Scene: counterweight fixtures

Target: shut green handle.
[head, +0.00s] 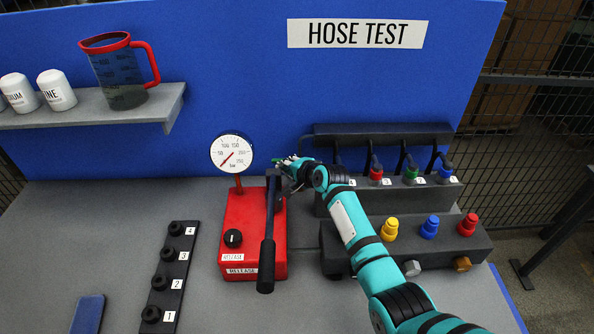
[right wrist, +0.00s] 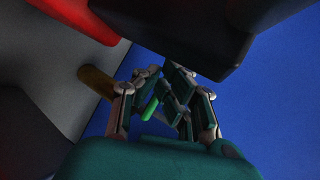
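A small green piece, apparently the green handle (head: 288,160), shows just above the pump lever at the blue panel, mostly hidden by my right gripper (head: 291,174). In the right wrist view, the green handle (right wrist: 150,109) lies between the two fingers of my right gripper (right wrist: 163,78), nearer the left one. The fingers lean toward each other, with a narrow gap at their tips. Whether they press on the handle is not clear. My left gripper is in neither view.
A red pump box (head: 233,216) with a black lever (head: 267,245) and a pressure gauge (head: 231,154) stands beside the gripper. A dark manifold (head: 440,245) with coloured knobs lies right. A black numbered rack (head: 167,270) is left; a shelf (head: 95,112) holds a jug (head: 120,72).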

